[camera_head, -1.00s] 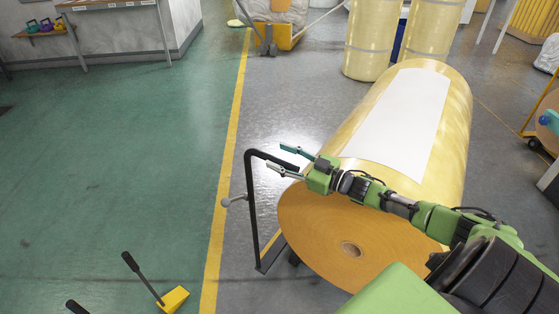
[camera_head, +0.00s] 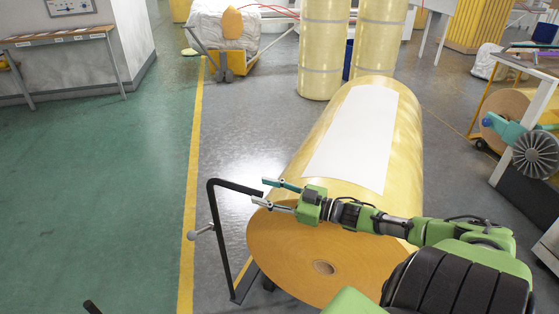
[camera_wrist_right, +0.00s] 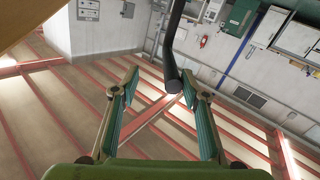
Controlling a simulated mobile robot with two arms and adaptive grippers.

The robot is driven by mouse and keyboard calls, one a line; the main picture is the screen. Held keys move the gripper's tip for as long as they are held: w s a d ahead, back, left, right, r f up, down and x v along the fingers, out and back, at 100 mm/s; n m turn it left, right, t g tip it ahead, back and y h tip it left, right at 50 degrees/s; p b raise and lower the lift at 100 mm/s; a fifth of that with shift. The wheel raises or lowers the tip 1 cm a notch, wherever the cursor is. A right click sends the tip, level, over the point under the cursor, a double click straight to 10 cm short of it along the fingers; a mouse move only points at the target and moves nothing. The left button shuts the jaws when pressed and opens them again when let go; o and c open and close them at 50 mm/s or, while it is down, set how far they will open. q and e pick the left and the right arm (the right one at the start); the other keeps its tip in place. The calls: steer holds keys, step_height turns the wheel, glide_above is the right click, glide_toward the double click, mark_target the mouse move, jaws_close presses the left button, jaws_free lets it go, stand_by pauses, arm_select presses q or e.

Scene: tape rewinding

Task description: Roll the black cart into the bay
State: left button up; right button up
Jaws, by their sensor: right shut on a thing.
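The black cart (camera_head: 216,215) is a thin black frame with a bent handle beside a large yellow roll (camera_head: 410,150). The roll lies on its side, its brown end face (camera_head: 285,250) towards me and a white sheet (camera_head: 352,135) on top. My right gripper (camera_head: 259,192) is at the end of the cart's handle, its teal-lined fingers on either side of the bar. In the right wrist view the black bar (camera_wrist_right: 173,60) reaches down between the two fingers (camera_wrist_right: 160,98). My left gripper is out of view. Much of the cart's base is hidden by the roll.
A yellow floor line (camera_head: 190,190) runs left of the cart, with open green floor (camera_head: 90,180) beyond. Upright yellow rolls (camera_head: 325,50) stand behind the large roll. A white-wrapped load (camera_head: 225,30) is at the back. A table with a fan-like wheel (camera_head: 535,153) stands at right.

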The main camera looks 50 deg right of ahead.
steer(key=v, duration=0.4)
steer(key=shift+s+d+r, duration=0.15)
steer(key=shift+s+d, duration=0.1)
steer(key=shift+s, duration=0.1)
stand_by(0.5)
stand_by(0.6)
